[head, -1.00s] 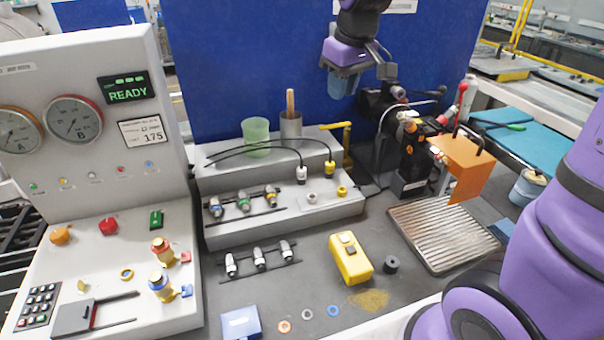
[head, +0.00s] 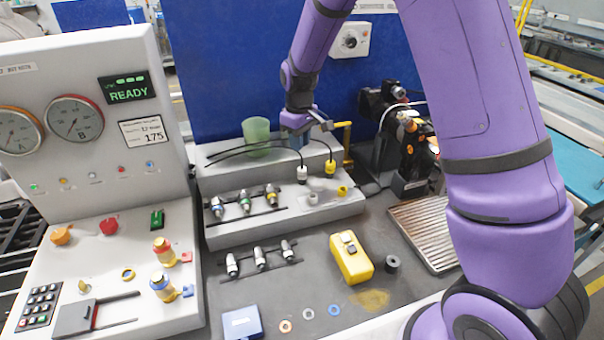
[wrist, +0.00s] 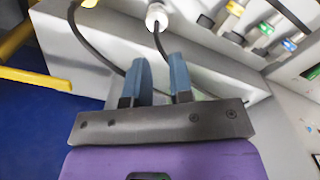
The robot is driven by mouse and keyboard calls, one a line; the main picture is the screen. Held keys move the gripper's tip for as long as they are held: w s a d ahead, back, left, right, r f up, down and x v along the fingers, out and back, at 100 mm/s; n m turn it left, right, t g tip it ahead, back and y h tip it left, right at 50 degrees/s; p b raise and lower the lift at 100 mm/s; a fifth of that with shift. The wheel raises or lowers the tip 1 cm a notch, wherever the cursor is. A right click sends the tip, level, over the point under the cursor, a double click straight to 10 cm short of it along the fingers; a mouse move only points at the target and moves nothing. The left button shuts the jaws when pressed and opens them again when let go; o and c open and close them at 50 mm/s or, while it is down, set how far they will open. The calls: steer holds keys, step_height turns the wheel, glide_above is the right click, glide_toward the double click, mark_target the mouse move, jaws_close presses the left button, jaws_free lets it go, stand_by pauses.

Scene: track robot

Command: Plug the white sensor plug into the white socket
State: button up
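The white sensor plug (head: 302,173) stands upright at the back ledge of the grey stepped fixture, its black cable arching back to the left. The white socket (head: 312,198) sits just in front of it on the lower step. My gripper (head: 300,142) is above and behind the plug, over the upper ledge. In the wrist view the white plug (wrist: 157,15) is ahead of my two blue fingers (wrist: 160,75). The fingers are apart with nothing held between them; the plug's cable runs down toward the right finger. The socket is not seen there.
The yellow plug (head: 330,167) stands right of the white one, with a yellow socket (head: 343,191) before it. A green cup (head: 256,134) stands left of my gripper. A yellow bent bar (head: 346,143) rises at right. Several coloured connectors (head: 244,201) lie in front-left.

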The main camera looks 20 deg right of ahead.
mark_target(302, 161)
steer(key=shift+s+d+f, duration=0.1)
steer(key=shift+d+f, duration=0.05)
steer(key=shift+f, duration=1.65)
steer(key=shift+s+d+f, duration=0.1)
steer(key=shift+d+f, duration=0.05)
steer(key=shift+f, duration=1.6)
jaws_close()
